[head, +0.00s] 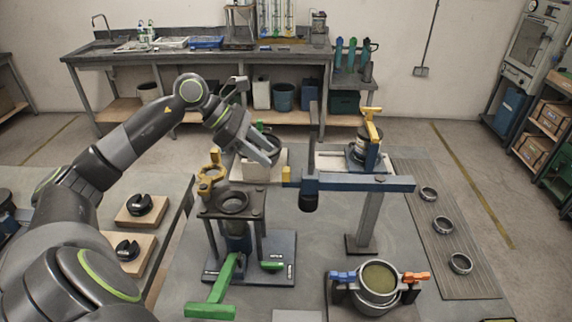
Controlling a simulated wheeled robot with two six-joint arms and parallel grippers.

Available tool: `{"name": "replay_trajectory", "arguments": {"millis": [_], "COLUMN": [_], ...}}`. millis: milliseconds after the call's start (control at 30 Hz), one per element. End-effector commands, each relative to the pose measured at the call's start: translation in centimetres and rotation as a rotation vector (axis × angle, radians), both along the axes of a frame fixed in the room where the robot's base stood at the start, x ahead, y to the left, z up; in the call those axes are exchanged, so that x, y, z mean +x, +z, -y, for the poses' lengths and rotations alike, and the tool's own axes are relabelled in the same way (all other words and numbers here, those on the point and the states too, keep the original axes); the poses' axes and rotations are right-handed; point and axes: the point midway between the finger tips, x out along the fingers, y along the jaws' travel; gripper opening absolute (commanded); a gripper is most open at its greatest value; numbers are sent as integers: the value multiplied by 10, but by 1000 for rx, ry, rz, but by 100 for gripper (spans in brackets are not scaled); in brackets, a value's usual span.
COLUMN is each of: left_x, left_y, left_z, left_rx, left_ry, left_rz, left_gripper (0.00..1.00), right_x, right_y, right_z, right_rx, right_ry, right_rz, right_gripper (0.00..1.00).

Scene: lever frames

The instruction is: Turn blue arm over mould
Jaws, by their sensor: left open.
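The blue arm (365,183) is a level beam on a grey post (369,220). A dark cylinder (308,195) hangs near its left end, with a yellow piece (287,174) at the tip. A dark ring-shaped seat (233,203), which may be the mould, tops a stand to the left of the beam's tip. I cannot tell for certain which part is the mould. My left gripper (268,152) is open, just up and left of the yellow piece, and appears apart from it. My right gripper is not in view.
A yellow clamp (210,175) stands beside the seat, and a green lever (222,285) sticks out below. A round pot (379,280) with blue and orange handles stands at the front. Several metal rings lie on a ribbed mat (450,215) at right. Bare table lies between stand and post.

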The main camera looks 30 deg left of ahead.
Motion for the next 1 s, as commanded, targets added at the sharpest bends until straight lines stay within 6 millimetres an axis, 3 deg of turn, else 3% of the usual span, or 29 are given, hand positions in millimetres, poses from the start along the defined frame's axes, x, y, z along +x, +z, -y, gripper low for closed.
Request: {"name": "replay_trajectory", "arguments": {"millis": [600, 1000], "left_x": [26, 29], "left_y": [-48, -55], "left_z": [43, 47], "left_rx": [-4, 0], "left_ry": [1, 1], "left_rz": [-2, -1], "left_gripper": [42, 42], "right_x": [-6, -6], "right_y": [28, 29], "right_z": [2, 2], "right_rx": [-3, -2], "right_ry": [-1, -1], "right_rz": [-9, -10], "right_gripper": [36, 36]}}
